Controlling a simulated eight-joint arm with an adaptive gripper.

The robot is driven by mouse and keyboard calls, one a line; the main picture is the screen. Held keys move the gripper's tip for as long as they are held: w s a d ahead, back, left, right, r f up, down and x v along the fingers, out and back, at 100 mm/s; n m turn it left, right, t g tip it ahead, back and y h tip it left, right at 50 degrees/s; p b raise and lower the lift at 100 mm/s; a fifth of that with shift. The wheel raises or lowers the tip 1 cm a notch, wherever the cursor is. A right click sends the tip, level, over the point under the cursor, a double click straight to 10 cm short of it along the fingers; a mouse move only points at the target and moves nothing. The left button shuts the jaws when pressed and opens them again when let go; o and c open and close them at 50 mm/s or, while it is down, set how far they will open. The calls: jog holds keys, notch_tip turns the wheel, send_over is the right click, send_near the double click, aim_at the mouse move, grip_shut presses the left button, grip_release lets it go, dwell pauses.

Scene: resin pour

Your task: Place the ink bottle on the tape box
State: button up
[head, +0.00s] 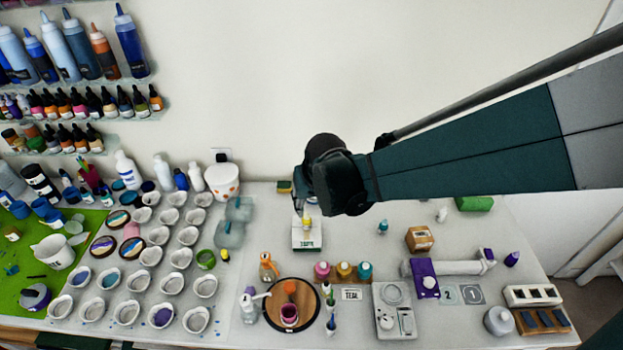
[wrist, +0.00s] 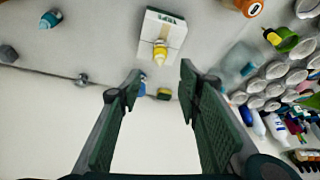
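The tape box (head: 306,241) is white with dark lettering on its front and sits on the table below my arm; it also shows in the wrist view (wrist: 151,37). A small yellow bottle with a pale tip (wrist: 160,52), which looks like the ink bottle, stands upright on top of the box. In the head view the fingers are mostly hidden.
An amber bottle (head: 268,268), a round dark-rimmed board (head: 291,318) and several coloured jars stand in front. Many white cups fill the left side. A yellow-green sponge (head: 284,187) lies by the wall.

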dwell(0.6)
jog(key=s+d+r+m+t, duration=0.1)
jog(key=s+d+r, duration=0.35)
jog(key=d, duration=0.25)
jog(key=s+d+r+m, duration=0.1)
jog(key=s+d+r, duration=0.3)
jog(key=d+r, duration=0.2)
jog(key=s+d+r+m+t+h, duration=0.1)
jog(key=s+d+r, duration=0.2)
jog(key=s+d, duration=0.8)
jog(key=shift+s+r+t, duration=0.15)
jog(key=shift+s+t, duration=0.25)
jog(key=shift+s, duration=0.2)
